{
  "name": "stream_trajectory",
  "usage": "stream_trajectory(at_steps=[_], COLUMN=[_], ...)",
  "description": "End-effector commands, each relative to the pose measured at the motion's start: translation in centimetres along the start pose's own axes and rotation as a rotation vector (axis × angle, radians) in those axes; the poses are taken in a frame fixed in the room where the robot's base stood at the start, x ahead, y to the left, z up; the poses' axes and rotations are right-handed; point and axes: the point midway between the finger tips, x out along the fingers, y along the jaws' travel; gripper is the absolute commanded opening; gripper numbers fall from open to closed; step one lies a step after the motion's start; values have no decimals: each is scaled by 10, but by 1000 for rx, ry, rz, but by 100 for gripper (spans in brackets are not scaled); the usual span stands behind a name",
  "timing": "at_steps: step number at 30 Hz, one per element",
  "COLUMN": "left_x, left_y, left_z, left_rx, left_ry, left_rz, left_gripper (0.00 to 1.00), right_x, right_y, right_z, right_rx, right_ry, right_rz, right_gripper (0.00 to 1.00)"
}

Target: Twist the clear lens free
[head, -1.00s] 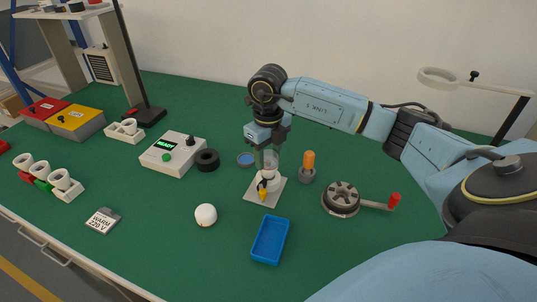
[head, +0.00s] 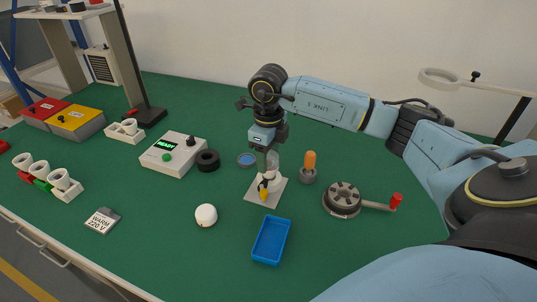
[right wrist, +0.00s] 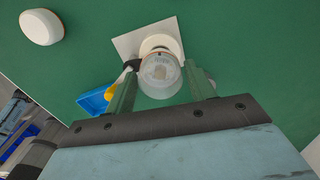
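The clear lens (right wrist: 160,76) is a see-through dome on a white round base (right wrist: 160,42), which stands on a square white plate (right wrist: 122,45). The lens also shows in the head view (head: 272,163), partly behind the fingers. My right gripper (head: 266,157) points down over it. A yellow-tipped black part (head: 263,193) sits at the front of the base. My left gripper is not in view.
A blue tray (head: 271,240) and a white dome (head: 206,215) lie in front. An orange-topped holder (head: 309,167) and a crank wheel (head: 342,200) stand to the right. A black ring (head: 207,160) and a control box (head: 172,154) reading READY are to the left.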

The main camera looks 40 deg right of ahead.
Motion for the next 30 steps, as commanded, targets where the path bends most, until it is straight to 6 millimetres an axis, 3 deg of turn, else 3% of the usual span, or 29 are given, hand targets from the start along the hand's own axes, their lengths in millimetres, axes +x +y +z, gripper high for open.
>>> stream_trajectory(at_steps=[1, 3, 16, 30], left_x=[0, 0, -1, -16], left_y=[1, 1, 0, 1], left_z=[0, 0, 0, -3], left_rx=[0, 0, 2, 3], left_ry=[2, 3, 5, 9], left_rz=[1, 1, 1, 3], left_gripper=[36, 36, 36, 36], right_x=[0, 0, -1, -106], right_y=[0, 0, 0, 0], right_z=[0, 0, 0, 1], right_rx=[1, 1, 2, 2], right_ry=[0, 0, -1, -4], right_rz=[0, 0, 0, -2], right_gripper=[61, 70, 71, 71])
